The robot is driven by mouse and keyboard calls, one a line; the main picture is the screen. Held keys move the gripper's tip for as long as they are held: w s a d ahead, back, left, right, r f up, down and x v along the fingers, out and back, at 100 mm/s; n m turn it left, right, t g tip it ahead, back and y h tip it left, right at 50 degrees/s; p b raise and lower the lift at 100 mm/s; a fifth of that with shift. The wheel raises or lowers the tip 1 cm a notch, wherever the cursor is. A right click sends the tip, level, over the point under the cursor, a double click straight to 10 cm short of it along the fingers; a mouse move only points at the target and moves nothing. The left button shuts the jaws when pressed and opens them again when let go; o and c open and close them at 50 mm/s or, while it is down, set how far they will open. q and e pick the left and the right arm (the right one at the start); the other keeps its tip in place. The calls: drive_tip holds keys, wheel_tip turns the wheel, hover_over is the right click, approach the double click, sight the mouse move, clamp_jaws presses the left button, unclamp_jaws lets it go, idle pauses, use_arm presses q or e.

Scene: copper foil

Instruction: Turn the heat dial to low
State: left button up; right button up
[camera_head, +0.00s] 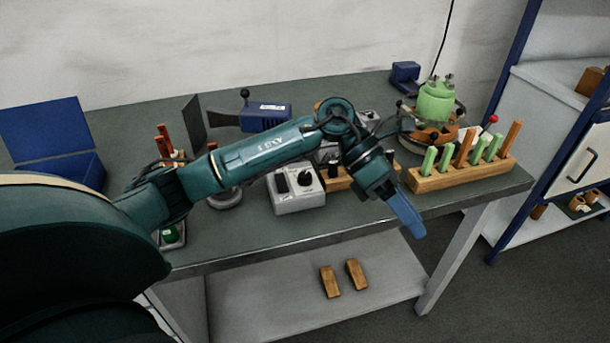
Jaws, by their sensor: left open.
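A light grey control box (296,200) sits near the front edge of the bench. A round black knob (305,178), which looks like the heat dial, is on its top at the right, with a dark upright part beside it on the left. The knob's setting is too small to read. My left arm reaches across from the left, passing behind and above the box. My left gripper (407,214) has blue fingers and hangs to the right of the box, at the bench's front edge, apart from the dial. It is open and appears empty. My right gripper is not in view.
A wooden rack (461,174) with green and wooden handles stands right of my gripper. A green canister (435,101) is behind it. A blue machine (265,117) and an open blue case (58,165) stand further back and left. The bench front (240,238) is mostly clear.

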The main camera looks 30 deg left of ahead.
use_arm(q)
drive_tip(key=w+a+r+m+t+y, duration=0.1)
drive_tip(key=w+a+y, duration=0.15)
drive_tip(key=a, duration=0.35)
drive_tip(key=w+a+r+t+y, duration=0.1)
drive_tip(key=w+a+y, duration=0.1)
drive_tip(key=a+y, duration=0.3)
drive_tip(key=y+b, duration=0.2)
drive_tip(key=y, duration=0.2)
approach(305, 175)
drive_tip(key=shift+n, duration=0.3)
wheel_tip(305, 175, down, 8)
drive_tip(key=shift+s+r, duration=0.1)
drive_tip(key=shift+s, duration=0.05)
drive_tip(key=shift+f, duration=0.45)
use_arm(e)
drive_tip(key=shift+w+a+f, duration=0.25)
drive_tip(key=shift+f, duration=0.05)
use_arm(q)
drive_tip(key=c, duration=1)
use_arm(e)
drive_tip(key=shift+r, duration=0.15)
